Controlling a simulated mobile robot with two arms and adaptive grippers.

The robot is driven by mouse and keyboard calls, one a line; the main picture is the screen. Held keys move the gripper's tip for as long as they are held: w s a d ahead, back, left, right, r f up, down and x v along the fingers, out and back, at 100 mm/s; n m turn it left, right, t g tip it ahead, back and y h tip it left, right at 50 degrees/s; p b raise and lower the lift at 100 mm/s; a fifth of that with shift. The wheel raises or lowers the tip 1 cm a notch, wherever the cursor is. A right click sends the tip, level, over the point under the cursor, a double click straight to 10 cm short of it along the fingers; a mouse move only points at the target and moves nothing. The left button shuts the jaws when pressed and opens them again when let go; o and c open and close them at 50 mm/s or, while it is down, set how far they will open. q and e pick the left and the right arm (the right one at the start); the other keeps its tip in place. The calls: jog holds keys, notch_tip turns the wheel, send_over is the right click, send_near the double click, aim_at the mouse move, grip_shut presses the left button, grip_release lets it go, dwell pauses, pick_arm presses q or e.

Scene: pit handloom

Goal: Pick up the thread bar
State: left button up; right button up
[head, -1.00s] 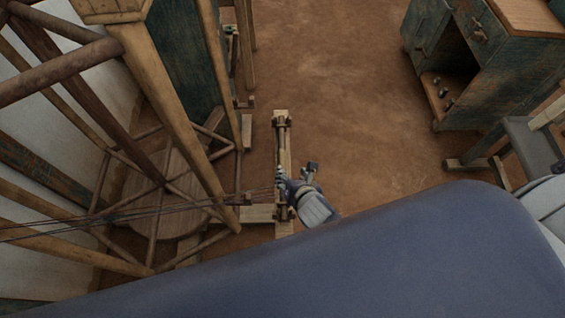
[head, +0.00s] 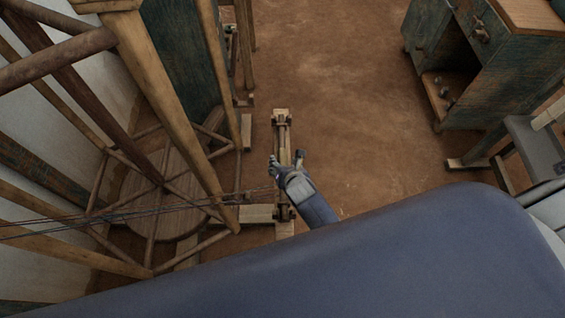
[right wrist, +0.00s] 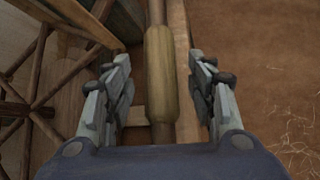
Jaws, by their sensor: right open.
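The thread bar (head: 282,140) is a slim wooden rod lying along a narrow wooden stand in the middle of the head view. In the right wrist view a thicker yellowish section of the bar (right wrist: 161,75) runs between my fingers. My right gripper (head: 286,162) is over the bar, around its middle. Its two fingers (right wrist: 161,88) are open, one on each side of the thick section, with a gap on both sides. My left gripper is not in view.
A wooden frame with slanting poles (head: 165,95) fills the left. Dark threads (head: 130,214) stretch from it toward the stand (head: 284,228). A green cabinet (head: 475,75) stands at the upper right. The brown floor (head: 350,110) between is clear.

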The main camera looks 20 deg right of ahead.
jog(key=shift+w, duration=0.1)
grip_shut()
